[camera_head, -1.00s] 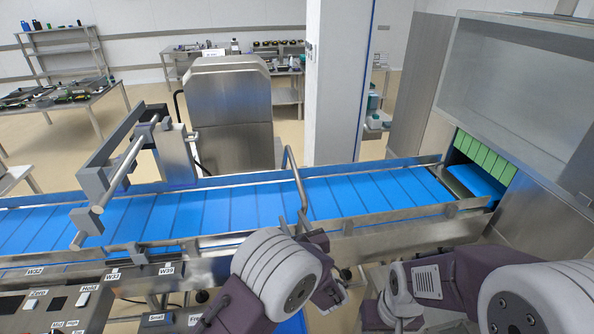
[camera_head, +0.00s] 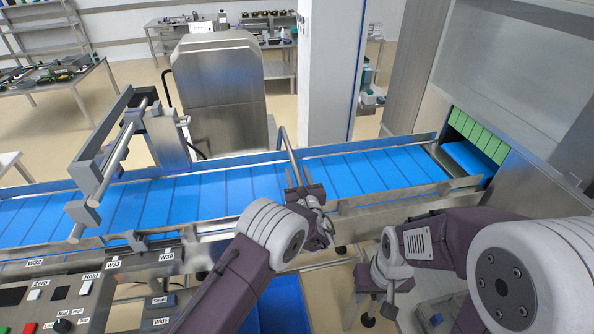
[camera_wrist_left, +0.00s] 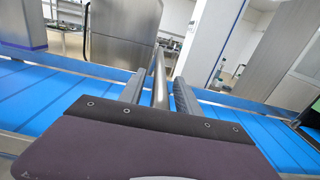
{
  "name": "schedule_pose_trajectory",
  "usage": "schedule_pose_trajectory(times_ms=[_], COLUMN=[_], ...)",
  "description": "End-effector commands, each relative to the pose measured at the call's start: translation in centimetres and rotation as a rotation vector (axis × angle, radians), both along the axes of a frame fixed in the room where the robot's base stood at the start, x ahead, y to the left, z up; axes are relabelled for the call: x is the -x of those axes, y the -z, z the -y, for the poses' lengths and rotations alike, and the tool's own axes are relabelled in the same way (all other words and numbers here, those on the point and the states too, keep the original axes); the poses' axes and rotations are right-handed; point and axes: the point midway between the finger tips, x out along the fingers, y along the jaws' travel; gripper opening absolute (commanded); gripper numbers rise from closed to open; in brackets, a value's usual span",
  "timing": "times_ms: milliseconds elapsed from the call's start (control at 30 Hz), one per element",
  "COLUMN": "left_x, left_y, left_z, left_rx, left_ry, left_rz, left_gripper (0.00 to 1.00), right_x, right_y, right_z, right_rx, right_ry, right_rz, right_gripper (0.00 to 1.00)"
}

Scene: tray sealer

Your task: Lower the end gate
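The end gate (camera_head: 288,150) is a bent grey metal bar standing up at the blue conveyor (camera_head: 225,193), its upper end towards the far side. My left gripper (camera_head: 303,190) is at the lower part of the bar. In the left wrist view the bar (camera_wrist_left: 160,82) stands between the two grey fingers (camera_wrist_left: 160,98), with a narrow gap showing on each side, so the gripper looks open around it. My right gripper (camera_head: 388,300) hangs low at the near side of the conveyor, apart from the gate; its finger opening is unclear.
A grey metal frame (camera_head: 100,165) spans the conveyor at left. A control panel (camera_head: 55,305) with labels and knobs is at the near left. The sealer's green strip curtain (camera_head: 478,133) is at the right end. A blue bin (camera_head: 282,305) stands below the left arm.

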Motion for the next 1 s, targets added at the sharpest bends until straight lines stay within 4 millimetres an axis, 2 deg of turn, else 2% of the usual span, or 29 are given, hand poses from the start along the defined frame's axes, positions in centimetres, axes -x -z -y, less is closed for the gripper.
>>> schedule_pose_trajectory(times_ms=[267,400,1000], left_x=[-0.3,-0.28,-0.26], left_y=[0.03,0.03,0.04], left_z=[-0.07,-0.07,-0.05], left_rx=[0.0,0.0,0.001], left_ry=[0.0,0.0,0.0], left_rz=[0.0,0.0,-0.001], left_gripper=[0.4,0.01,0.0], right_x=[0.0,0.0,0.0], right_y=[-0.05,-0.05,-0.05], right_z=[0.0,0.0,0.0], right_rx=[0.0,0.0,0.0], right_ry=[0.0,0.0,0.0], right_rz=[0.0,0.0,0.0], right_gripper=[0.36,0.36,0.36])
